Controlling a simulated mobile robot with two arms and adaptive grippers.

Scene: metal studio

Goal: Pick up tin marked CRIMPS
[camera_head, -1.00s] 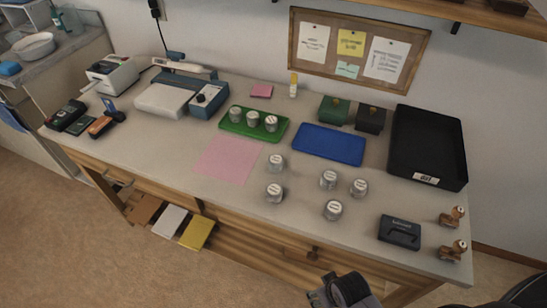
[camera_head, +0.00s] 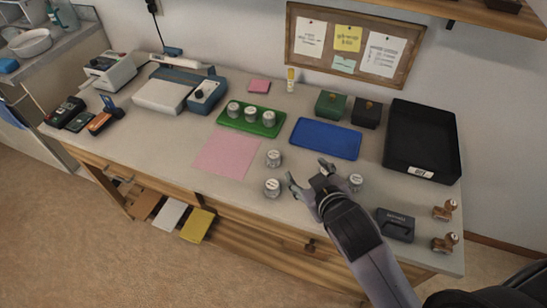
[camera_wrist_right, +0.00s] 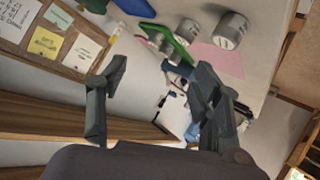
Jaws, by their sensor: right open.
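Small silver tins with white lids stand on the table; the lid lettering is too small to read, so I cannot tell which is CRIMPS. Three stand on the green tray (camera_head: 277,131). One tin (camera_head: 273,158) and another tin (camera_head: 272,187) stand loose left of my right gripper (camera_head: 308,176). A third loose tin (camera_head: 355,182) stands right of it, partly behind the hand. My right gripper is open and empty over the table among the loose tins; hand and arm hide part of that area. Tins also show in the right wrist view (camera_wrist_right: 230,30). My left gripper is not in view.
A blue tray (camera_head: 326,139) lies behind the gripper, and a pink sheet (camera_head: 226,153) lies left. A black tray (camera_head: 391,150), a dark grey case (camera_head: 395,224) and wooden-handled stamps (camera_head: 444,210) stand right. The front left tabletop is clear.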

